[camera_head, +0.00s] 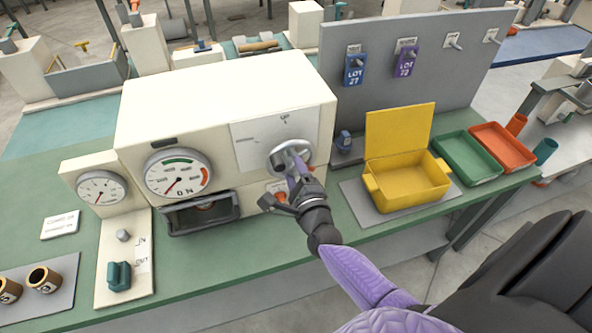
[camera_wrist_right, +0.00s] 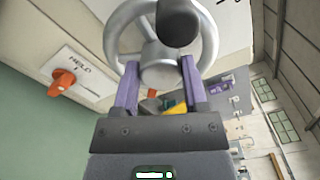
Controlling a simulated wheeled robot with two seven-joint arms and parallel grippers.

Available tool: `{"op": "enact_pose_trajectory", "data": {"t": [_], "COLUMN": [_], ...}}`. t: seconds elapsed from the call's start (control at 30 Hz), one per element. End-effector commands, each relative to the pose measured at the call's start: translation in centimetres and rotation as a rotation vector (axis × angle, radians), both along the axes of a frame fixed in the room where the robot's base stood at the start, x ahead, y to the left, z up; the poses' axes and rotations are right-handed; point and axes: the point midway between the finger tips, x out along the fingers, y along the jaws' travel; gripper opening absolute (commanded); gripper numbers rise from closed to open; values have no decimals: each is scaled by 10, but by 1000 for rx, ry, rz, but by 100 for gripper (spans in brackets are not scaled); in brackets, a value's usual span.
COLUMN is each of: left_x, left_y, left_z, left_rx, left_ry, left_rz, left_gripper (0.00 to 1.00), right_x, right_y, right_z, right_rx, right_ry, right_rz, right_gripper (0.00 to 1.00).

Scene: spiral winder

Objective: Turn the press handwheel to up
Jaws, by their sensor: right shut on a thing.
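The press handwheel (camera_head: 282,154) is a silver spoked wheel on the right of the cream machine's front face. It also shows in the right wrist view (camera_wrist_right: 117,35), with a dark knob (camera_wrist_right: 177,22) standing out near its top. My right gripper (camera_head: 294,168) reaches it from the lower right. In the right wrist view its purple fingers (camera_wrist_right: 159,68) are on either side of the wheel's lower part, shut on it. The fingers and wrist hide part of the wheel in the head view. My left gripper is not in view.
An orange knob (camera_wrist_right: 61,83) marked HELD sits beside the wheel. The machine's front has a large dial (camera_head: 177,174) and a dark-framed opening (camera_head: 203,213). A yellow box (camera_head: 407,188) with a raised lid, a green tray (camera_head: 466,158) and an orange tray (camera_head: 502,146) stand to the right.

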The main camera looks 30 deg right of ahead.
Motion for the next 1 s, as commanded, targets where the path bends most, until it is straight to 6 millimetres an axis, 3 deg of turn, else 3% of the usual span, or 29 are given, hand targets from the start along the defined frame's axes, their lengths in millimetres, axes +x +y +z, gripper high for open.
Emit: {"op": "enact_pose_trajectory", "data": {"t": [1.0], "left_x": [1], "left_y": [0], "left_z": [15], "left_rx": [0], "left_ry": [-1], "left_rz": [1], "left_gripper": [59], "right_x": [-1], "right_y": [0], "right_z": [-5], "right_rx": [-936], "right_ry": [228], "right_rz": [1], "right_gripper": [0]}}
